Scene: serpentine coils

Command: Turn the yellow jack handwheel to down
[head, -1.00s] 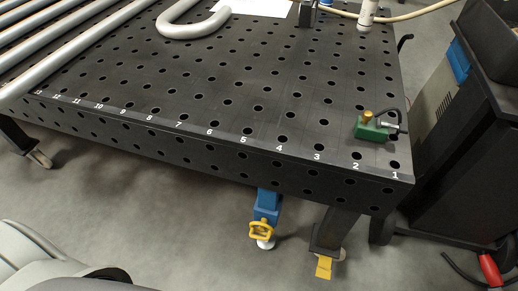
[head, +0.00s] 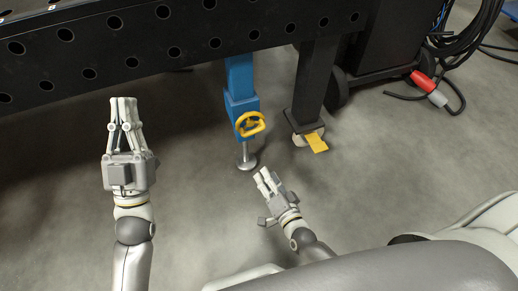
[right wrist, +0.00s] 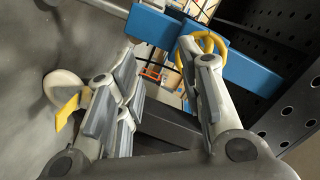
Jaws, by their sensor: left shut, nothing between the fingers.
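The yellow jack handwheel (head: 250,125) is on the front of the blue jack (head: 240,90), which hangs below the table edge with its round foot (head: 247,162) on the floor. My right gripper (head: 262,175) is below and slightly right of the handwheel, apart from it. In the right wrist view its fingers (right wrist: 165,90) stand apart with nothing between them. There the handwheel (right wrist: 208,42) is partly hidden behind the right-hand finger, and the blue jack (right wrist: 255,68) runs across the top. My left gripper (head: 123,101) is shut and empty, left of the jack, near the table's lower edge.
The black perforated table (head: 180,35) overhangs the jack. A dark table leg (head: 318,75) with a caster and yellow pedal (head: 316,142) stands just right of it. A red plug (head: 423,80) and cables lie farther right. The floor between my grippers is clear.

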